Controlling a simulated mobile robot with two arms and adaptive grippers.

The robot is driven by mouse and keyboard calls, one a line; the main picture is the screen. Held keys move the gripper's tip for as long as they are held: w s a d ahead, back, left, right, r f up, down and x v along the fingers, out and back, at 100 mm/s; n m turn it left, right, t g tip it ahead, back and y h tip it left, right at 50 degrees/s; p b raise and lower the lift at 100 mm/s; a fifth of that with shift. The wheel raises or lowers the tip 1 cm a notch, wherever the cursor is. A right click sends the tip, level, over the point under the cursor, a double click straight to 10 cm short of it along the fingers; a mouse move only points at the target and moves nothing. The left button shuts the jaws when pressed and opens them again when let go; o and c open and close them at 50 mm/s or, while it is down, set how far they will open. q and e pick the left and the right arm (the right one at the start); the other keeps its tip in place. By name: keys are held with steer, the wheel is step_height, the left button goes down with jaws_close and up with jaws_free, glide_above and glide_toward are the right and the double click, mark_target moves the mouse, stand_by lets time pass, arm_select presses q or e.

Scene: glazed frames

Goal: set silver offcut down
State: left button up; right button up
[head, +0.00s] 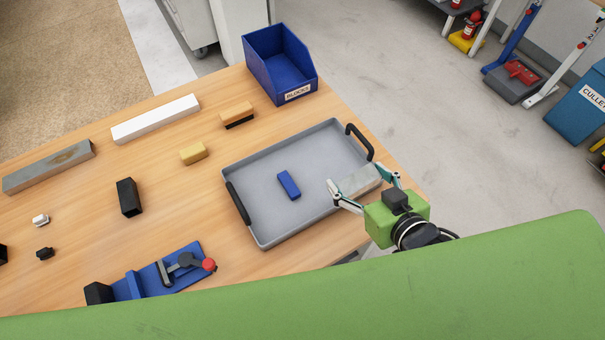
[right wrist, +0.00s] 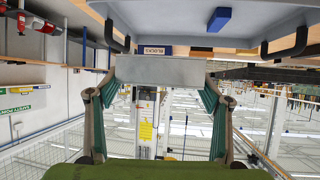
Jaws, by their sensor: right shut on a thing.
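The silver offcut (head: 361,180) is a flat grey metal bar held in my right gripper (head: 364,190) at the right end of the grey tray. In the right wrist view the offcut (right wrist: 160,70) spans between the two fingers of the right gripper (right wrist: 158,90). The gripper is shut on it. In the head view it overlaps the tray's right edge; I cannot tell its exact height above the tray. The grey tray (head: 258,220) has black handles and holds a blue block (head: 289,185) near its middle. My left gripper is not in view.
The tray's left part is clear.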

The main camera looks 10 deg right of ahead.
steer(key=shift+s+a+r, duration=0.25)
steer(key=shift+r, duration=0.2)
steer(key=shift+s+a+r, duration=0.2)
steer(key=shift+s+r, duration=0.05)
steer(key=shift+r, duration=0.2)
steer(key=shift+a, duration=0.1)
steer(key=d+b+x, duration=0.1)
steer(key=b+x, duration=0.4)
steer(key=p, duration=0.2)
glide_above(328, 167)
steer(key=s, duration=0.1)
step_height(328, 167, down, 6)
steer(key=shift+f, duration=0.15)
steer(key=shift+w+f, duration=0.35)
steer(key=shift+f, duration=0.1)
step_height(328, 167, down, 3)
steer(key=shift+w+r+p, duration=0.1)
steer(key=shift+p, duration=0.4)
steer(key=shift+f, duration=0.3)
